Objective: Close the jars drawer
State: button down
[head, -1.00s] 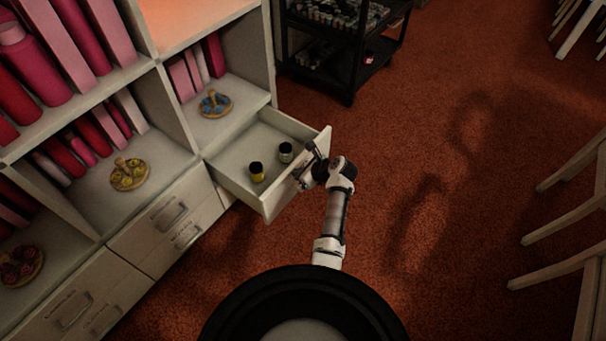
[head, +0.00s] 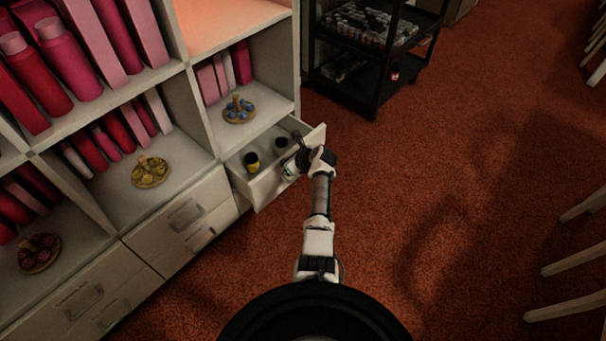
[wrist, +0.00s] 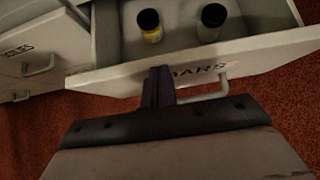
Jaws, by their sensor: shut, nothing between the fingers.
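The jars drawer (head: 271,190) is partly open at the bottom of the right-hand shelf column. Its front panel (wrist: 251,56) fills the middle of the wrist view, with partly covered lettering and a handle (wrist: 207,92). A yellow jar with a black lid (head: 252,163) and a second dark-lidded jar (head: 281,143) stand upright inside. They also show in the wrist view as the yellow jar (wrist: 151,27) and the other jar (wrist: 210,24). My gripper (head: 292,166) is shut and empty at the drawer front; its fingers (wrist: 158,76) overlap the panel left of the handle. Contact is hard to tell.
A black cart (head: 370,55) with many small bottles stands behind the drawer. Shelves hold pink books and small turntables, such as the blue one (head: 239,110). Closed drawers (head: 186,215) lie to the left. Chairs (head: 575,265) stand far right; the red carpet between is clear.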

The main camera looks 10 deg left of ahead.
jog(key=w+a+b, duration=0.7)
jog(key=w+a, duration=0.1)
jog(key=a, duration=0.3)
jog(key=shift+w+a+b, duration=0.2)
jog(key=shift+b, duration=0.1)
jog(key=shift+r, duration=0.1)
